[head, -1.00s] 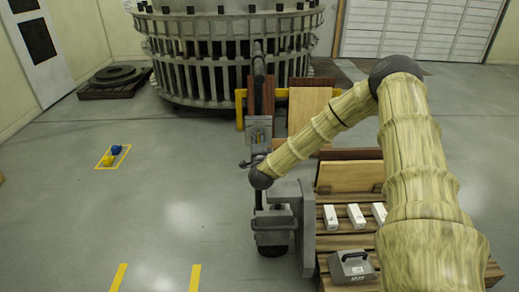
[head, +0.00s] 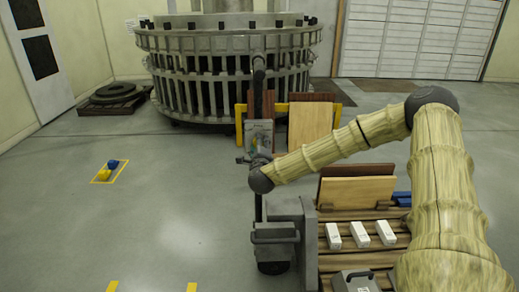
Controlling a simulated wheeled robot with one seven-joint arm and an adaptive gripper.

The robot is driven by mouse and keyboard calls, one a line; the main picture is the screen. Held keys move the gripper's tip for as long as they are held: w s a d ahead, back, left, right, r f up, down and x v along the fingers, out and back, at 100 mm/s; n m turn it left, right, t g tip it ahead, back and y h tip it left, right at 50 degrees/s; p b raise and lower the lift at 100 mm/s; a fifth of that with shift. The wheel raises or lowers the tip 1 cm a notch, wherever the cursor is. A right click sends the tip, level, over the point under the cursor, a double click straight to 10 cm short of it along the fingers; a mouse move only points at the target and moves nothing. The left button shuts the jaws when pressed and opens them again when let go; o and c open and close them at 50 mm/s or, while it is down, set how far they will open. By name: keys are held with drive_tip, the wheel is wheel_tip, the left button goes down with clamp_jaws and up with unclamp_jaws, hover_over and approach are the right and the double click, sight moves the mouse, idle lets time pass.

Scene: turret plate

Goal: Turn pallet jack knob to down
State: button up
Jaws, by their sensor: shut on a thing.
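The grey pallet jack (head: 276,236) stands at the centre, with its dark upright handle column rising behind my wrist. A grey control plate (head: 260,134) sits on the column. My gripper (head: 258,157) is small in the view, at the lower part of this plate, just above my dark wrist joint. It is shut on the pallet jack knob. The knob itself is hidden by my gripper and wrist, so its setting cannot be read.
A wooden pallet (head: 345,257) to the right carries white boxes (head: 360,234), a grey case (head: 356,283) and wooden boards (head: 356,190). A large grey turret ring (head: 230,75) stands behind. Blue and yellow objects (head: 108,170) lie in a floor square. The left floor is open.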

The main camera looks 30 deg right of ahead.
drive_tip(key=shift+f, duration=0.2)
drive_tip(key=o, duration=1)
drive_tip(key=shift+d+r, duration=0.1)
drive_tip(key=shift+d, duration=0.05)
drive_tip(key=shift+s, duration=0.15)
drive_tip(key=v, duration=1.1)
drive_tip(key=shift+s+a, duration=0.3)
drive_tip(key=shift+a, duration=0.1)
